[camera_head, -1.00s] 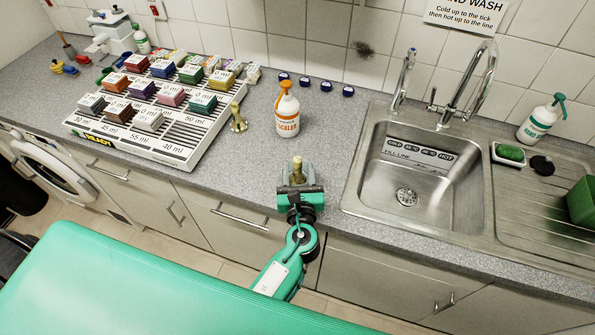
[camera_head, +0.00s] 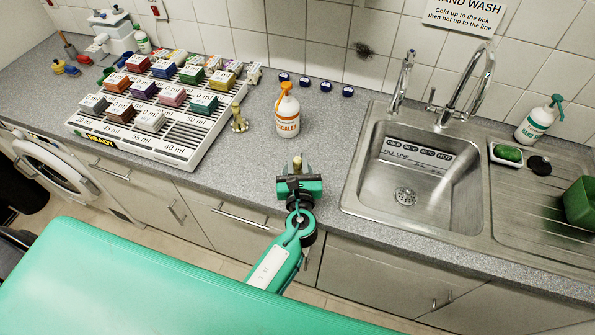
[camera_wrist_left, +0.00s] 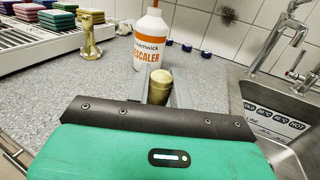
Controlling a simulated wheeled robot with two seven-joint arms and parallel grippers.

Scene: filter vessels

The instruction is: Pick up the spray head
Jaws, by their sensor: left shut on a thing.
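A brass piece, which I take for the spray head (camera_wrist_left: 160,86), is between the fingers of my left gripper (camera_head: 297,168). The gripper is shut on it near the counter's front edge. In the head view only the tip of the brass piece (camera_head: 297,160) shows above the gripper. Its lower part is hidden, so I cannot tell whether it touches the counter. A second brass fitting (camera_head: 238,119) stands on the counter beside the rack; it also shows in the wrist view (camera_wrist_left: 90,38). My right gripper is out of view.
A white descaler bottle with an orange top (camera_head: 287,112) stands behind my left gripper. A slatted rack (camera_head: 197,142) with coloured blocks is to the left. A steel sink (camera_head: 367,203) with taps is to the right. Speckled counter is clear around the gripper.

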